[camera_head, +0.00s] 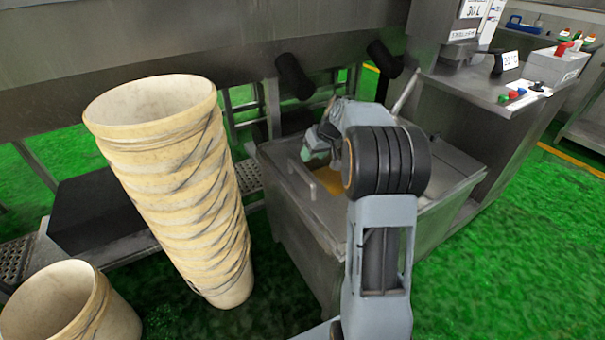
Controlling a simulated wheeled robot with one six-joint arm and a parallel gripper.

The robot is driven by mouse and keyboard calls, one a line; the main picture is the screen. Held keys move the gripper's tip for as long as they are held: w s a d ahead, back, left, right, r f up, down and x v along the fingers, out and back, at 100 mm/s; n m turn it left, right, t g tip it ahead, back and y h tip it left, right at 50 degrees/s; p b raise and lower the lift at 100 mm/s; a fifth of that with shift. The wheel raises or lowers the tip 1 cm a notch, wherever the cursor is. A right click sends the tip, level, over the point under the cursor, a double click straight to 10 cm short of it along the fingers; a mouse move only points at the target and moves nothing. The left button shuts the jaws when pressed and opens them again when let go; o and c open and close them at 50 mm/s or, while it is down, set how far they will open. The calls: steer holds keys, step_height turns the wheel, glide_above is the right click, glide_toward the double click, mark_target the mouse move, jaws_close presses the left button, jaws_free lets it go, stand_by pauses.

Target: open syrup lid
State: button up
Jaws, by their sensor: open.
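A steel syrup tank (290,232) stands at the centre, and amber syrup (329,184) shows through an opening in its top. Grey metal panels lie on both sides of the opening. I cannot tell which panel is the lid, as my arm covers much of the top. A pale bent bar, perhaps a handle, stands by the left edge of the opening. My gripper (311,151) is over the tank near its back left part, small and partly hidden by my wrist. It is open, and I see nothing held in it. I cannot tell whether it touches the tank.
A tall stack of cream buckets (185,190) stands left of the tank, with another bucket (70,305) at the lower left. Two black cylinders (294,76) stick out behind the tank. A control cabinet (470,105) is at the right. Green floor is free at the lower right.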

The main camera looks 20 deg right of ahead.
mark_target(302, 171)
steer(key=b+x, duration=0.1)
steer(key=x, duration=0.8)
steer(key=shift+w+a+f, duration=0.1)
steer(key=shift+f, duration=0.05)
